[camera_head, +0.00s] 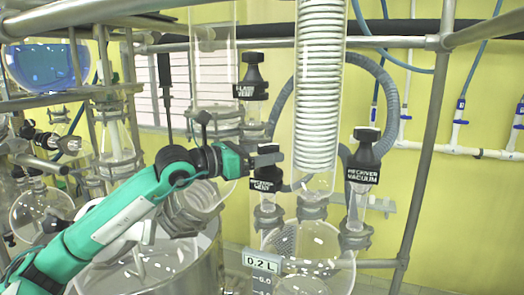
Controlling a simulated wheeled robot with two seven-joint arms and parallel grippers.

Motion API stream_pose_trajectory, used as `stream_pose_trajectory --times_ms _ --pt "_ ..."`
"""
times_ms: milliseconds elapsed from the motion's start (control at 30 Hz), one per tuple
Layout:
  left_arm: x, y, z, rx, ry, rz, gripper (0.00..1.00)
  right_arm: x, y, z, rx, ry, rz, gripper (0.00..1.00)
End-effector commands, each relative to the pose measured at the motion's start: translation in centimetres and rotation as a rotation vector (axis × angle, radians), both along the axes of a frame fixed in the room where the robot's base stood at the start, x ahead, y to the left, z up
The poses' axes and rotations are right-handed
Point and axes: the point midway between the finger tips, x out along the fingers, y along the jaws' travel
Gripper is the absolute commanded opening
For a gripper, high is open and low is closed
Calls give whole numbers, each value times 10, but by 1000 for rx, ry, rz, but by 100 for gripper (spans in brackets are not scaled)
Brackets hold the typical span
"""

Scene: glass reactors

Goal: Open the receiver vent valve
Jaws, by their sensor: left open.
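The receiver vent valve (267,185) is in the middle of the view, with a black label reading "...VENT" below its black knob. It stands on a clamped glass neck at the upper left of the round glass receiver (325,265). My left gripper (268,160) comes in from the left on the green and white arm. Its grey fingers are at the height of the valve's knob and overlap it in the picture. They are open and hide part of the knob. I cannot tell whether they touch it. My right gripper is not in view.
The receiver vacuum valve (364,160) stands to the right. Another black-labelled vent valve (250,90) is above my gripper. A coiled glass condenser (319,90) rises just right of it. A metal post (425,130) and a grey corrugated hose (378,75) are further right.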

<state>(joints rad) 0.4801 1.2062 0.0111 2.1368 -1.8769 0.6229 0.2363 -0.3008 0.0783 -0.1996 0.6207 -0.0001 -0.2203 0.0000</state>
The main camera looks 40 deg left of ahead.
Motion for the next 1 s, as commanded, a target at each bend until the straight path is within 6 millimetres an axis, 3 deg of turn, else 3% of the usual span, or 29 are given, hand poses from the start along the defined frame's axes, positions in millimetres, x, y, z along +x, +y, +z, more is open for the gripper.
stream_pose_trajectory --times_ms 100,333,667,1000 --pt "0 0 0 0 0 0 65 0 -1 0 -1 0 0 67" --pt "0 0 0 0 0 0 22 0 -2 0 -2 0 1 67" --pt "-1 -1 -1 0 -1 24 22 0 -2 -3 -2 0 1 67" --pt "-2 -4 -1 -1 -6 160 22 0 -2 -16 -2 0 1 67"
